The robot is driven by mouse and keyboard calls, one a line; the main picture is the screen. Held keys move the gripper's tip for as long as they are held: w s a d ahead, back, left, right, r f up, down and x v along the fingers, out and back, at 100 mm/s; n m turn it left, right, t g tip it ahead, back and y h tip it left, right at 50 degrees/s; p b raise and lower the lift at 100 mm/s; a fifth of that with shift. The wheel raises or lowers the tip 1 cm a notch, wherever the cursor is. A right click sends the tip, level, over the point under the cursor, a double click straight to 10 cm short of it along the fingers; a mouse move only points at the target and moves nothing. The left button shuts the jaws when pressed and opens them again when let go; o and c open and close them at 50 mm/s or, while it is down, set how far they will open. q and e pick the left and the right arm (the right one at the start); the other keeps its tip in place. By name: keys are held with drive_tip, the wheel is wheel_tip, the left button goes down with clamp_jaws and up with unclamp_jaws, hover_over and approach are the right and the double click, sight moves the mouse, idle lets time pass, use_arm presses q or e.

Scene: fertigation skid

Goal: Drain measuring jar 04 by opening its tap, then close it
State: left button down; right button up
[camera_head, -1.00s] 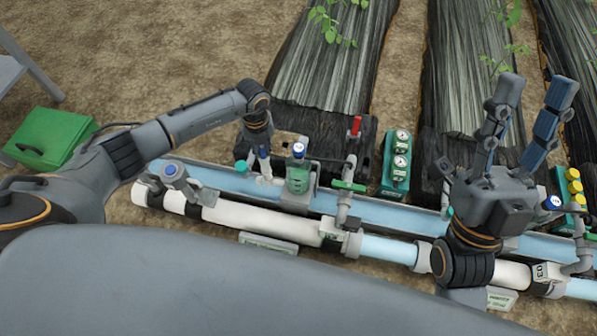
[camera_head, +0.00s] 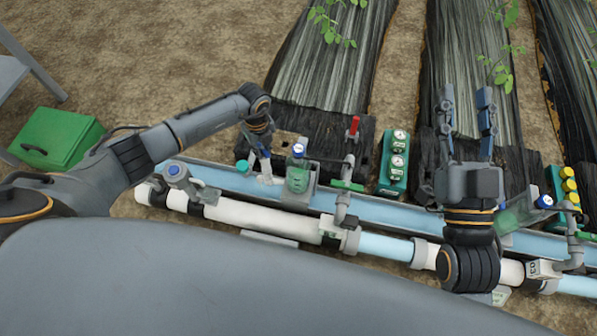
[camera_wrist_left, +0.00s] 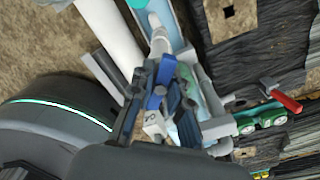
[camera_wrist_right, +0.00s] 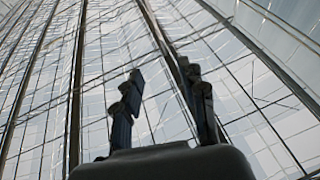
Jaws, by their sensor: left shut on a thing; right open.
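A label reading 04 (camera_wrist_left: 152,118) shows in the left wrist view, close to my blue-padded left fingers (camera_wrist_left: 165,85). My left gripper points down just left of the jar and is shut on a small part there, apparently its tap; the fingers mostly hide it. I cannot tell whether the tap is open. My right gripper (camera_head: 467,98) is open, empty and raised, fingers pointing away; the right wrist view shows them (camera_wrist_right: 160,100) against the glass roof.
White and light-blue pipes (camera_head: 385,248) run across the front. A red-handled valve (camera_head: 353,127) and a green gauge block (camera_head: 394,163) stand right of the jar. Another jar (camera_head: 515,215) lies beyond my right arm. A green case (camera_head: 58,138) sits at left.

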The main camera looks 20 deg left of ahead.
use_arm(q)
drive_tip(key=n+p, duration=0.1)
drive_tip(key=n, duration=0.1)
drive_tip(key=shift+r+n+p, duration=0.1)
drive_tip(key=shift+n+p, duration=0.95)
drive_tip(key=shift+n, duration=0.45)
use_arm(e)
wheel_tip(320, 180, down, 13)
drive_tip(key=s+d+g+h, duration=0.1)
drive_tip(key=d+g+h, duration=0.15)
drive_tip(key=g, duration=0.55)
use_arm(q)
drive_tip(key=shift+n+p, duration=0.65)
drive_tip(key=shift+n, duration=0.35)
drive_tip(key=shift+n+p, duration=0.65)
drive_tip(key=shift+n, duration=0.75)
use_arm(e)
drive_tip(key=s+d+f+g+h, duration=0.2)
drive_tip(key=s+d+f+g, duration=0.1)
drive_tip(key=s+f+g, duration=0.4)
drive_tip(key=s+f, duration=0.1)
drive_tip(key=s, duration=0.2)
drive_tip(key=shift+s+d+f+m+g, duration=0.15)
drive_tip(key=shift+d+f+m+g, duration=0.2)
drive_tip(key=shift+f+m+g, duration=0.05)
use_arm(q)
drive_tip(key=shift+a, duration=0.15)
use_arm(e)
drive_tip(key=shift+h, duration=0.25)
idle(0.7)
